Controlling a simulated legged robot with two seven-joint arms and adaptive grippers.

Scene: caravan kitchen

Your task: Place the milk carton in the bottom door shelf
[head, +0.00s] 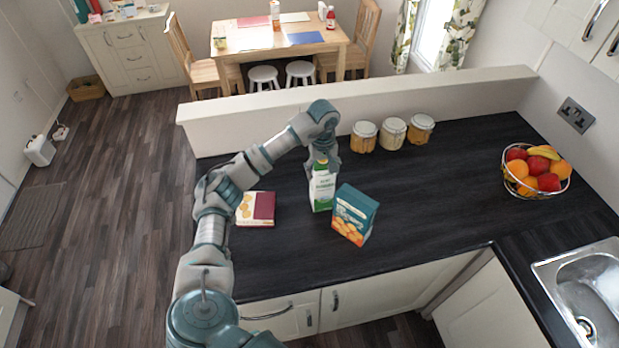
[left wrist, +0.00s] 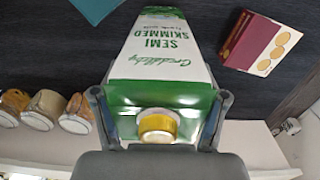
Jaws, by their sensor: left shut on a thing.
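The green and white milk carton (head: 322,191) is upright at the counter, between a flat box and a teal box. My left gripper (head: 323,158) comes down on it from above and is shut on its top part. In the left wrist view, the carton (left wrist: 155,55) lies between the two fingers of my left gripper (left wrist: 158,98), with its yellow cap (left wrist: 158,126) towards the camera. I cannot tell whether its base touches the counter. No door shelf is in view. My right gripper is not in view.
A teal biscuit box (head: 353,214) stands close right of the carton. A red and cream box (head: 256,208) lies to its left. Several jars (head: 393,133) stand by the low wall (head: 460,98). A fruit bowl (head: 535,190) and sink (head: 590,290) are at right. The middle-right dark counter (head: 450,190) is clear.

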